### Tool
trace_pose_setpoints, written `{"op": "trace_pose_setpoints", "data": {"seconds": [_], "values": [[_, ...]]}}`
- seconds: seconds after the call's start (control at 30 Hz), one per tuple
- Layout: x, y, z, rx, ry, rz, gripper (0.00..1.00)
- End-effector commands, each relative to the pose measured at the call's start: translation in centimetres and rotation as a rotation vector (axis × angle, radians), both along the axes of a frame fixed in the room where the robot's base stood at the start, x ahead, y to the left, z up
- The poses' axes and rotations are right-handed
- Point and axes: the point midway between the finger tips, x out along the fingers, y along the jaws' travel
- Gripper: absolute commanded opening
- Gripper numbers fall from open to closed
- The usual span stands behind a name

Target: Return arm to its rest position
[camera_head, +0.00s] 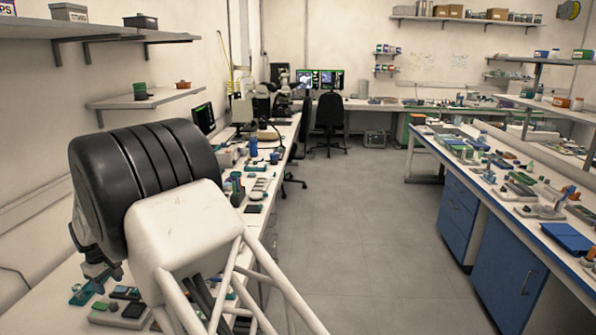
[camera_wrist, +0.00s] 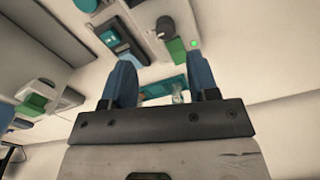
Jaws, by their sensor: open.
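My gripper (camera_wrist: 163,78) shows in the wrist view with its two blue-grey fingers well apart. Nothing is held between them. Beyond the gap lie a teal piece (camera_wrist: 165,87) and a small clear item (camera_wrist: 177,97) on the white bench, apart from the fingers as far as I can tell. In the head view my arm fills the left foreground, bent over the left bench (camera_head: 262,208). The dark end of my gripper (camera_head: 97,272) hangs low over the near part of this bench and is partly hidden by my arm.
Several small teal, green and dark items (camera_head: 125,300) lie on the bench beneath my arm. A wall shelf (camera_head: 145,98) and a higher shelf (camera_head: 90,30) are close by. The floor aisle (camera_head: 345,230) is clear; blue cabinets (camera_head: 508,275) stand at right.

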Motion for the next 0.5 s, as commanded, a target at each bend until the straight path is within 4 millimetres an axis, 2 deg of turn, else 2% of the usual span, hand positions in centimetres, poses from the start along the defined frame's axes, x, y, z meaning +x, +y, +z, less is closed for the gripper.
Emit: {"op": "trace_pose_setpoints", "data": {"seconds": [0.17, 0.27, 0.5], "values": [[1.4, -3.1, 2.4, 0.007, -0.006, -0.041, 0.54], [2.4, -5.8, 4.3, 0.012, -0.009, -0.075, 0.54], [4.5, -13.5, 9.2, 0.025, -0.021, -0.174, 0.54]]}}
